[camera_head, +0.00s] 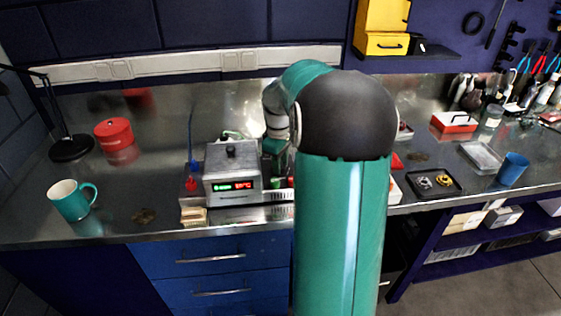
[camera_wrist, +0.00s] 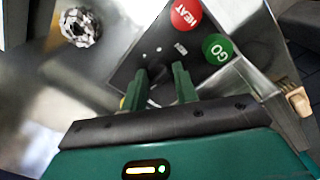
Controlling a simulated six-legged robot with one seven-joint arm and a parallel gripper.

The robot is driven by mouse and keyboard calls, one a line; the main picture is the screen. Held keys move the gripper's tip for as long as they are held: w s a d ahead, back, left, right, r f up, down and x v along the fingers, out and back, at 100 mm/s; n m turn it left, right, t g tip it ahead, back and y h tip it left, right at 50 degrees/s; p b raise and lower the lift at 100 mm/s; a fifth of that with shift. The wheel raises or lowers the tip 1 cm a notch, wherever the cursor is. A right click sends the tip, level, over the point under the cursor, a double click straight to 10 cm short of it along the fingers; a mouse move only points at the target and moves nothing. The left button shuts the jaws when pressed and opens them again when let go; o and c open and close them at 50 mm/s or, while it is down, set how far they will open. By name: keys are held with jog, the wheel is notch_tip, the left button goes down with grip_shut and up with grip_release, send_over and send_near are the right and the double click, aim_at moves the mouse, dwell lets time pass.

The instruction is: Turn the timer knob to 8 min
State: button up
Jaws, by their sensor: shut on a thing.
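The timer knob (camera_wrist: 157,74) is a small dark knob on the dark panel (camera_wrist: 128,68) in the wrist view. My gripper (camera_wrist: 160,70) has its two green fingers on either side of the knob and is shut on it. The fingers hide part of the knob and its scale, so its setting cannot be read. A red HEAT button (camera_wrist: 186,14) and a green GO button (camera_wrist: 217,47) are beside it. In the head view, the grey unit (camera_head: 233,165) has a green and red display (camera_head: 233,187), too small to read surely. My arm hides the knob there.
A teal mug (camera_head: 70,201) and a red tin (camera_head: 113,133) stand left on the steel bench. A small beige block (camera_head: 193,216) lies near the front edge. Right of my arm are a black tray (camera_head: 434,183) and a blue cup (camera_head: 512,169). The bench's left middle is mostly clear.

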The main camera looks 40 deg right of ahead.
jog(key=shift+w, duration=0.1)
jog(key=m, duration=0.7)
jog(key=shift+w+a, duration=0.1)
jog(key=m, duration=0.4)
jog(key=shift+g, duration=0.3)
jog(key=m, duration=1)
jog(key=shift+w+y, duration=0.1)
jog(key=shift+y, duration=0.3)
jog(key=m, duration=0.6)
jog(key=shift+d, duration=0.2)
jog(key=shift+m, duration=0.3)
